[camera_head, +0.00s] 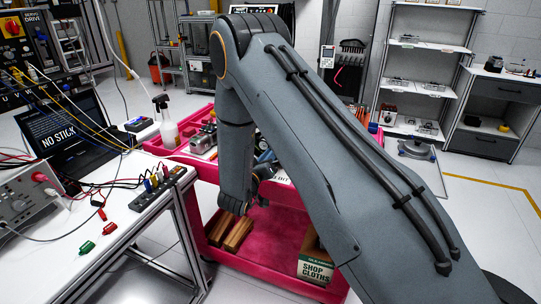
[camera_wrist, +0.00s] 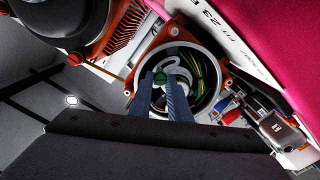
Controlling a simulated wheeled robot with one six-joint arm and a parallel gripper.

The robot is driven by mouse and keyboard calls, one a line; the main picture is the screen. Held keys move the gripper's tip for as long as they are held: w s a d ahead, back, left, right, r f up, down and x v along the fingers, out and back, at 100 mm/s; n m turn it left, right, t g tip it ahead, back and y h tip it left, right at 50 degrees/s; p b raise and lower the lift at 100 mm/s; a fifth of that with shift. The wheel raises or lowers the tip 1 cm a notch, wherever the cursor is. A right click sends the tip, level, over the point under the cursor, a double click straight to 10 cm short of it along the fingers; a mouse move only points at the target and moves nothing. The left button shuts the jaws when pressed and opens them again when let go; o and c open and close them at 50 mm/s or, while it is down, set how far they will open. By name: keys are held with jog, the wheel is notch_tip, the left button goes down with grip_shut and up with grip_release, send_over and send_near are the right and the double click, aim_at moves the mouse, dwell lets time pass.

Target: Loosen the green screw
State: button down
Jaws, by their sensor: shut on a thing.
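The green screw (camera_wrist: 160,77) shows as a small green spot in the wrist view, inside the round opening of an orange-rimmed servo housing (camera_wrist: 136,78). My gripper (camera_wrist: 162,84) reaches into this opening, its two blue-grey fingers shut on the green screw. The fingers cover part of the screw, so its thread and seat are hidden. A white curved part (camera_wrist: 181,72) and yellow, green and black wires (camera_wrist: 203,72) lie inside the housing around the fingertips. In the head view my arm hides the housing, the screw and the fingertips.
A pink cart (camera_head: 268,262) stands under my arm, with wooden blocks (camera_head: 232,233) and a shop cloths box (camera_head: 315,268) low down. A spray bottle (camera_head: 166,122) stands at left. The white bench (camera_head: 95,268) holds cables and a laptop (camera_head: 62,130).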

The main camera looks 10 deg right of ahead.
jog(key=shift+n, duration=3.7)
jog(key=c, duration=1.6)
grip_release()
jog(key=shift+c, duration=0.2)
jog(key=b+v, duration=0.2)
jog(key=v, duration=0.6)
